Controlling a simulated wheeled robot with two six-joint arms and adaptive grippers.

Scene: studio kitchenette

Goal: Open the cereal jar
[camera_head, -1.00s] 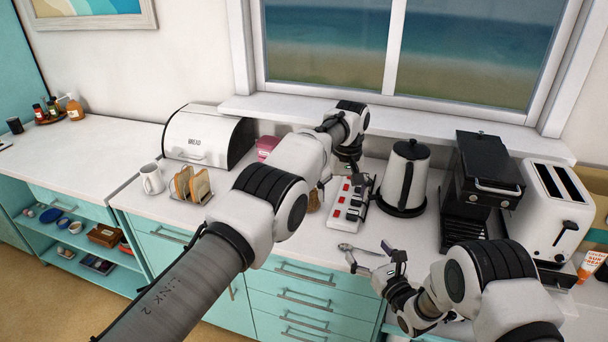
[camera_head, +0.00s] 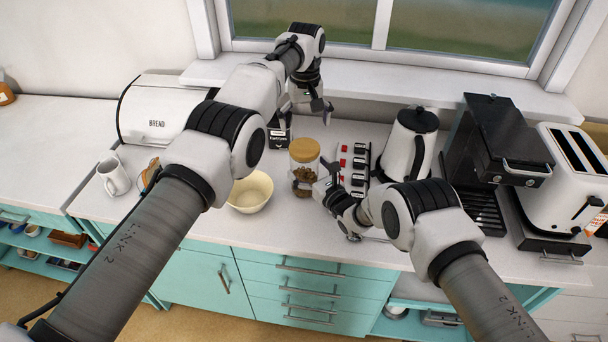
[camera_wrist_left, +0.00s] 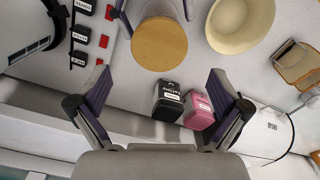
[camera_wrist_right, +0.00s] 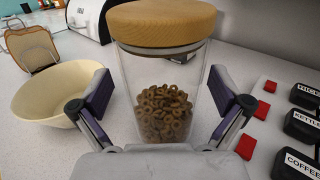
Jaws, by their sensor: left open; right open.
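The cereal jar is clear glass with brown cereal rings (camera_wrist_right: 163,112) inside and a round wooden lid (camera_head: 305,149) on top. It stands upright on the counter, and the lid sits on it in the right wrist view (camera_wrist_right: 161,22). My right gripper (camera_wrist_right: 160,93) is open, with one finger on each side of the jar's body; I cannot tell whether they touch the glass. My left gripper (camera_head: 316,108) is open and empty, above and behind the jar. Its view looks down on the lid (camera_wrist_left: 159,43), which lies beyond the fingertips.
A cream bowl (camera_head: 250,192) stands left of the jar. A switch strip (camera_head: 351,168) and a kettle (camera_head: 410,145) stand to the right. A black box (camera_wrist_left: 168,101) and a pink box (camera_wrist_left: 198,109) stand behind the jar.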

